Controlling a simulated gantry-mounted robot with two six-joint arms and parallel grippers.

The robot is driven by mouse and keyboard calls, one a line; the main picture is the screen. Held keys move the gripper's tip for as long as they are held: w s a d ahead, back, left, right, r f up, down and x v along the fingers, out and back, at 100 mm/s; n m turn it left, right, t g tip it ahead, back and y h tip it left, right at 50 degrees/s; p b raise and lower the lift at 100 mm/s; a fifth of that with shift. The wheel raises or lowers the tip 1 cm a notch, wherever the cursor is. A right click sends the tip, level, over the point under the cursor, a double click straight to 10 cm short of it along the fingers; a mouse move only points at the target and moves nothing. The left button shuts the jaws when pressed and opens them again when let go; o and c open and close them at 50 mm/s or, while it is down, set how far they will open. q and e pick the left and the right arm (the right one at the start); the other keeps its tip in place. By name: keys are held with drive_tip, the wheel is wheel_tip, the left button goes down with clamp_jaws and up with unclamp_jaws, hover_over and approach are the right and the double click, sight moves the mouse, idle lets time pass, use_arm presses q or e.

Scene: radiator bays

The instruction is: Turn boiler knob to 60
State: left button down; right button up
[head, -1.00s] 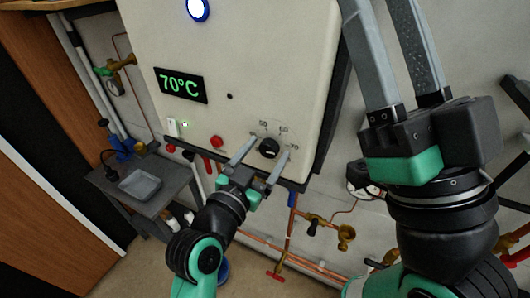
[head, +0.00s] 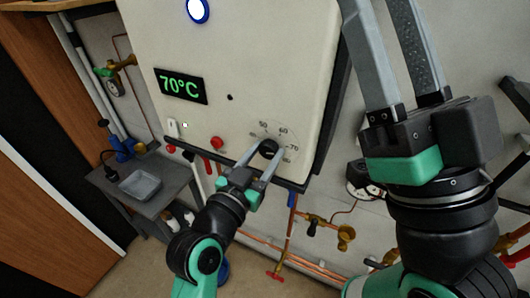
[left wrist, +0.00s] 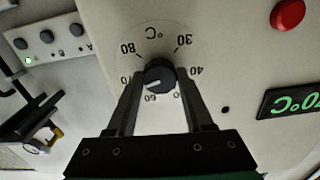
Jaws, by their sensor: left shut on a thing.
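The black boiler knob (head: 269,147) sits on the lower right of the white boiler front, inside a printed temperature dial. My left gripper (head: 262,157) has its two fingers closed around the knob from below. In the left wrist view the knob (left wrist: 160,73) is between the fingertips, and its pale mark points to the lower left, towards the 60 to 70 side. The fingers partly cover some dial numbers. The display (head: 180,86) reads 70°C. My right gripper (head: 382,20) is in the foreground, its fingers apart and empty, their tips cut off at the top edge.
A red button (head: 216,143) is left of the knob. Pipes and brass valves (head: 345,236) run below the boiler. A grey table (head: 160,204) with a tray (head: 140,184) stands at the left. The boiler's right edge is near my right gripper.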

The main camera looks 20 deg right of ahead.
use_arm(q)
drive_tip(key=n+p, duration=0.2)
drive_tip(key=n, duration=0.3)
drive_tip(key=shift+r, duration=0.1)
drive_tip(key=shift+n+p, duration=0.85)
drive_tip(key=shift+n, duration=1.35)
drive_tip(key=shift+c, duration=1.4)
unclamp_jaws()
drive_tip(key=p+v, duration=0.1)
drive_tip(key=v, duration=1)
drive_tip(key=shift+s+a, duration=0.2)
drive_tip(key=shift+a, duration=0.05)
